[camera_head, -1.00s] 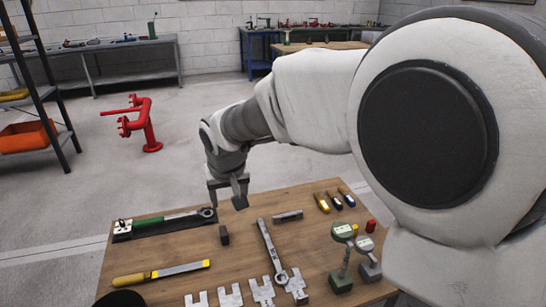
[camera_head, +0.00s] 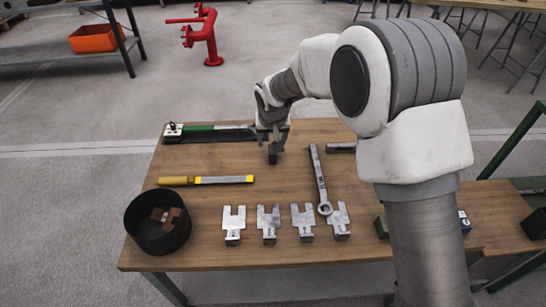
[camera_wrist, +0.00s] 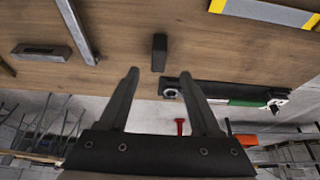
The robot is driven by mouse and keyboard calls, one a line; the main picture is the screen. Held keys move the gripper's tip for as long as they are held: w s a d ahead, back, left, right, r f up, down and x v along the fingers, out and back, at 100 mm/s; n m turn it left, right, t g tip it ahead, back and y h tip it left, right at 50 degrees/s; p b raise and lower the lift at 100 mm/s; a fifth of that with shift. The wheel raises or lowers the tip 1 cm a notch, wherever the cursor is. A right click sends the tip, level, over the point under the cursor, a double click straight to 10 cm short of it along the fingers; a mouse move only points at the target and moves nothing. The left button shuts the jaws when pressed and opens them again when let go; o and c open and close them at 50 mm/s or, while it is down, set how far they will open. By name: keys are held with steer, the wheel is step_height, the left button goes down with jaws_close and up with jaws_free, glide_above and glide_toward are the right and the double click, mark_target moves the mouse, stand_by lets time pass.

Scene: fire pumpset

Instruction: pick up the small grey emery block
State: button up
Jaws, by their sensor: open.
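The small dark grey block (camera_head: 273,158) stands on the wooden table (camera_head: 215,260), right below my gripper (camera_head: 272,140). In the wrist view the block (camera_wrist: 159,53) lies just beyond the open fingertips of my gripper (camera_wrist: 159,76), roughly centred between them. The fingers are apart and hold nothing. In the head view the gripper partly covers the block, and I cannot tell the exact height of the fingertips over the table.
A grey bar (camera_head: 341,148) and a long wrench (camera_head: 318,175) lie to the right. A green-handled tool (camera_head: 210,132) lies behind left, a yellow-handled file (camera_head: 205,180) in front. Several notched metal plates (camera_head: 268,222) and a black bowl (camera_head: 158,240) sit nearer the front edge.

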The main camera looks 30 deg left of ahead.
mark_target(272, 154)
steer(key=b+x, duration=0.2)
steer(key=x, duration=0.6)
steer(key=shift+w+f, duration=0.15)
steer(key=shift+f, duration=0.1)
steer(key=shift+r, duration=0.1)
jaws_close()
